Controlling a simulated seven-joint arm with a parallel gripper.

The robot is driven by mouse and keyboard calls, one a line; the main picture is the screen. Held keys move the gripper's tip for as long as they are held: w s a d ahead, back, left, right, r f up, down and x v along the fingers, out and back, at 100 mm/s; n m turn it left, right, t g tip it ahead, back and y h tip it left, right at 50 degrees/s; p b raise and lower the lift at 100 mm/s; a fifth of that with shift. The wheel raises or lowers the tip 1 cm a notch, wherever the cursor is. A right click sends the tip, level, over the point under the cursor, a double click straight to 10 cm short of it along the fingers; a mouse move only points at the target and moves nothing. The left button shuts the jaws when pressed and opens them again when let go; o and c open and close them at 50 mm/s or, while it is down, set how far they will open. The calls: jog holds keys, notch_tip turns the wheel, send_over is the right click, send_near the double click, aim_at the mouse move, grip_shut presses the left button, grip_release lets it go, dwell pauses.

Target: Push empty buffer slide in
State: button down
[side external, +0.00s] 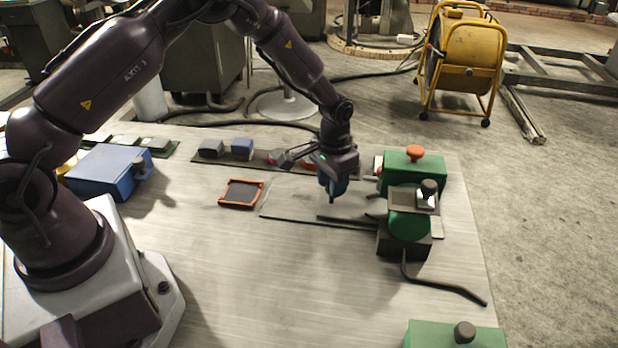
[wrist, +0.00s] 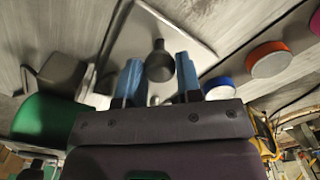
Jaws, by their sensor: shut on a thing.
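My gripper (side external: 331,198) points down over the table, just left of the green and dark grey fixture (side external: 408,222). In the wrist view its two blue fingers (wrist: 159,78) are on either side of a dark knob (wrist: 160,60), and it is shut on this knob. The knob stands over a flat grey plate with a pale edge (wrist: 125,42), which looks like the slide. In the side view a thin grey plate (side external: 290,203) lies below the gripper and reaches toward the fixture. The knob is hidden there by the fingers, and I cannot tell how far in the slide sits.
A green box with an orange knob (side external: 414,153) stands behind the fixture. A dark strip with blocks and discs (side external: 262,160) runs behind the gripper. An orange-rimmed tray (side external: 241,193) and a blue box (side external: 108,172) are to the left. The front middle of the table is clear.

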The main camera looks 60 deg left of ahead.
jog(key=shift+w+d, duration=0.1)
jog(key=c, duration=0.8)
grip_release()
jog(key=shift+r, duration=0.1)
notch_tip(320, 180, up, 13)
jog(key=shift+f, duration=0.1)
